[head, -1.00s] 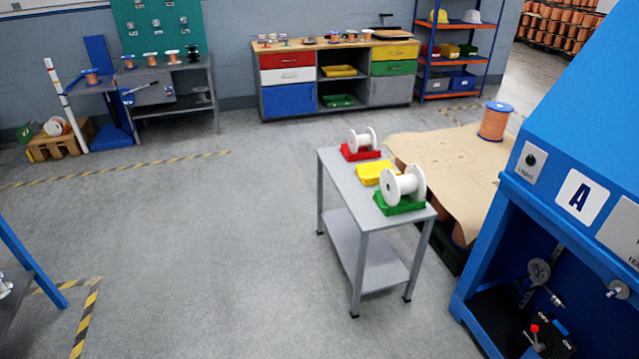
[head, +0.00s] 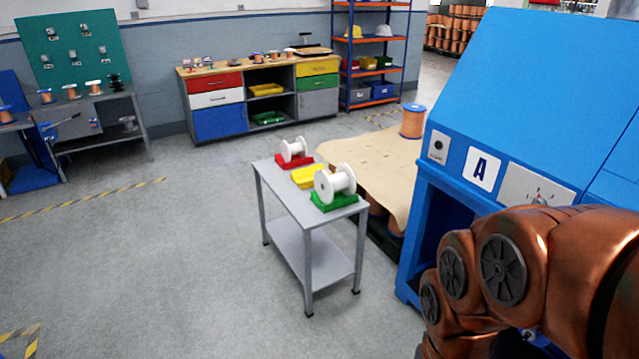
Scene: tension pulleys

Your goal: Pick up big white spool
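The big white spool (head: 335,184) lies on its side on a green holder (head: 334,202) at the near end of a grey table (head: 283,198). A smaller white spool (head: 294,150) rests on a red holder (head: 294,162) at the far end. A yellow holder (head: 310,176) sits between them with no spool on it. My copper-coloured arm fills the lower right of the view, well apart from the table. My gripper is not in view.
A drawer cabinet (head: 217,121) stands at the back wall. The floor left of the table is clear.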

